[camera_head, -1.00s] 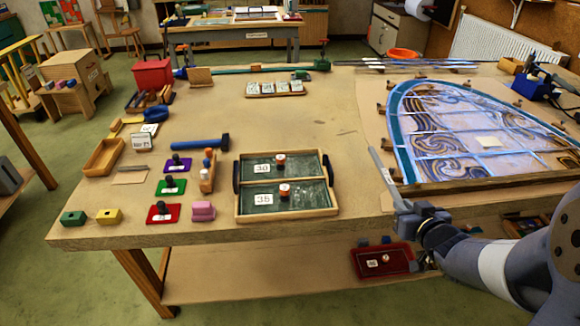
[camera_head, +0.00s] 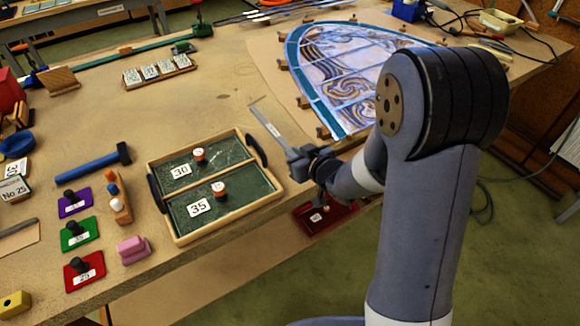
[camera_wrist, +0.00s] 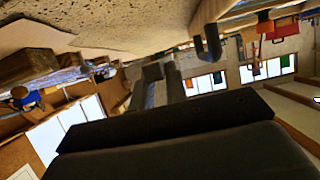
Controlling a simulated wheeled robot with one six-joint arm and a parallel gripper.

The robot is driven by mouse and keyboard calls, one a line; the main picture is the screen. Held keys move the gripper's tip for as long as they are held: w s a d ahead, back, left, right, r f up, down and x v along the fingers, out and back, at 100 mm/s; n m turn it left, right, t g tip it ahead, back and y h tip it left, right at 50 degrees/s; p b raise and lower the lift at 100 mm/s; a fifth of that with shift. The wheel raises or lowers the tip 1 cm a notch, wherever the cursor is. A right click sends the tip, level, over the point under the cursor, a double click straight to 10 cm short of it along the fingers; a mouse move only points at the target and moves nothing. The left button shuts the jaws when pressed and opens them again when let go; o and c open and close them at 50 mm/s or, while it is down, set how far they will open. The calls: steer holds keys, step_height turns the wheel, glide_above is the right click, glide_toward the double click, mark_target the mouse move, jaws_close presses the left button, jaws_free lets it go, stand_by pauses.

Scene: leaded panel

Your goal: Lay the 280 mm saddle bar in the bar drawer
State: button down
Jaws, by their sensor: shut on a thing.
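A thin grey bar (camera_head: 266,122), which I take as the 280 mm saddle bar, slants up and left from my gripper (camera_head: 296,155) in the head view. My gripper is shut on its lower end, at the bench's front edge, between the framed green tray and the leaded panel (camera_head: 345,75). I cannot tell whether the bar touches the bench. In the wrist view, my gripper's fingers (camera_wrist: 160,83) show beyond its dark body, with no clear sight of the bar. I cannot make out which thing is the bar drawer.
The tray (camera_head: 208,236) has compartments marked 30 and 35, each with a knobbed weight. A red tray (camera_head: 338,217) sits below the bench edge. A blue hammer (camera_head: 92,165) and coloured knobbed blocks lie at left. Bare bench (camera_head: 215,100) lies behind the tray.

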steer(key=shift+f, duration=2.55)
steer(key=shift+f, duration=0.15)
steer(key=c, duration=1.4)
jaws_free()
steer(key=shift+s, duration=0.1)
